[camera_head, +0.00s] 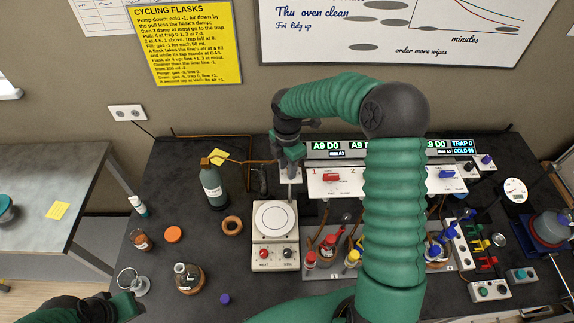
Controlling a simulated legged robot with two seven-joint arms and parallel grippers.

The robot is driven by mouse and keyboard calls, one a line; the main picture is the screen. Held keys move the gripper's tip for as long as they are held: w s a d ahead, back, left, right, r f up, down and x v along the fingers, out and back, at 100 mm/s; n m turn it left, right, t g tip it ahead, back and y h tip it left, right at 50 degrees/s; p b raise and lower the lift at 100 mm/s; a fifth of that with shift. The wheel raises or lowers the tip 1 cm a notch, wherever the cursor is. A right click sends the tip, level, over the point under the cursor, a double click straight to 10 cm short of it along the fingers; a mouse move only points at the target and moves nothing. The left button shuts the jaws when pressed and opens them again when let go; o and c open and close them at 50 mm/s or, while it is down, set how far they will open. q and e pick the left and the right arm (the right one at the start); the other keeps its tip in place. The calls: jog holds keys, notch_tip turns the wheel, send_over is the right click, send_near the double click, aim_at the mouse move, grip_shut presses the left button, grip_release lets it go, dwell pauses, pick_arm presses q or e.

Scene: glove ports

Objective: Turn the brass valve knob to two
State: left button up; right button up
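I cannot make out a brass valve knob for certain in the head view. A brass-coloured pipe (250,161) runs from near the dark bottle (213,185) towards my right gripper (291,172), which may hide what lies behind it. My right gripper points down behind the white hotplate, left of the white panel (316,187) with a red handle (331,178) and numbers 1 and 2. Its fingers are too small and overlapped to tell open from shut. My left gripper (127,305) is at the lower left, partly cut off, away from the panel, its opening unclear.
The hotplate (262,253) stands in front of my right gripper. Small glassware, including a flask (187,278), and an orange cap (173,234) lie left of it. My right arm covers the panel's middle. Coloured valves (485,262) and a gauge (515,190) are at right.

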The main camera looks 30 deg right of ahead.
jog(key=shift+d+f, duration=0.1)
jog(key=shift+d, duration=0.4)
jog(key=shift+c, duration=0.9)
jog(key=shift+d, duration=0.5)
grip_shut()
jog(key=shift+a, duration=0.35)
pick_arm(q)
jog(key=shift+d+r, duration=0.1)
jog(key=shift+d, duration=0.6)
